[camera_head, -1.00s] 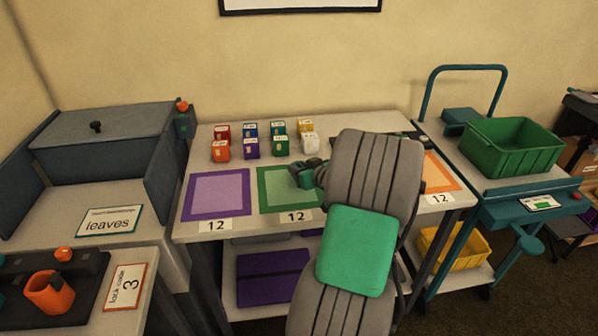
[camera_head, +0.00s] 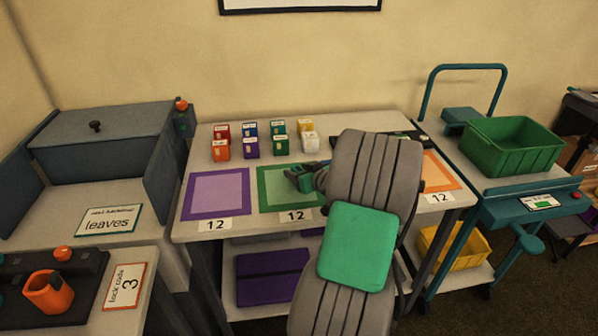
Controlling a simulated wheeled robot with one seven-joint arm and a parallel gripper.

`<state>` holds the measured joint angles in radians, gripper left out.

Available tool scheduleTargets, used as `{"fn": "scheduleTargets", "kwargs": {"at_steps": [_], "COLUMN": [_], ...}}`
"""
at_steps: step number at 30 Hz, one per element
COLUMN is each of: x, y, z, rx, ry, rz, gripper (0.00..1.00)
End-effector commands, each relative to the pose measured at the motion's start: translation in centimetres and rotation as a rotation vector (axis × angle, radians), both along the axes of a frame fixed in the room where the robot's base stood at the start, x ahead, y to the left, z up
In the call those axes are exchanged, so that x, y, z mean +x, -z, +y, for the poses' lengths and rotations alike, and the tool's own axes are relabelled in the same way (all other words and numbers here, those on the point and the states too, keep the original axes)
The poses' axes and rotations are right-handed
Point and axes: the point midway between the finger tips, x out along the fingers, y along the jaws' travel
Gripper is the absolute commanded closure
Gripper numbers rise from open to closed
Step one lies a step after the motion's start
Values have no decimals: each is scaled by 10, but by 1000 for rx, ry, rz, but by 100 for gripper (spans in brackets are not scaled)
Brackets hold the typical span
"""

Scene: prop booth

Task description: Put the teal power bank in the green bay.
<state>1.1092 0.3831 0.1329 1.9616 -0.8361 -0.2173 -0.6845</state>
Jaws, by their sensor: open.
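The green bay (camera_head: 267,200) is a green-bordered square on the middle table, with a "12" card at its front edge. My gripper (camera_head: 300,179) is open over the right part of this bay, low near the tabletop. A small teal-green piece (camera_head: 306,183) shows at the gripper; I cannot tell whether it is the teal power bank or part of the gripper. A small teal labelled block (camera_head: 277,127) stands in the back row of blocks, apart from my gripper. My arm hides the bay's right side and the table beyond.
Several other coloured blocks stand behind the bays, including a green block (camera_head: 281,146) and a white block (camera_head: 310,143). A purple bay (camera_head: 190,197) lies left, an orange bay (camera_head: 452,182) right. A cart with a green crate (camera_head: 512,158) stands at the right.

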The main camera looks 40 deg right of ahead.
Motion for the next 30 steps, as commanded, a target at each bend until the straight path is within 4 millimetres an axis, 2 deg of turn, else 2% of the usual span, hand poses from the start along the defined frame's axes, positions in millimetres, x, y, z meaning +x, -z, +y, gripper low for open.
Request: {"fn": "scheduleTargets", "kwargs": {"at_steps": [2, 5, 15, 19, 23, 26, 29, 30], "x": [0, -16, -92, -106, -107, -91, -66, -59], "y": [-7, -10, -42, -47, -48, -42, -27, -20], "z": [0, 1, 18, 22, 26, 53, 114, 147], "rx": [0, -2, -2, -1, 1, 22, 67, 84], "ry": [0, 4, 6, 3, -6, -61, -167, -213], "rz": [0, -1, -1, 0, 5, 57, 186, 259], "gripper": [51, 51, 51, 51, 51, 51, 51, 51]}}
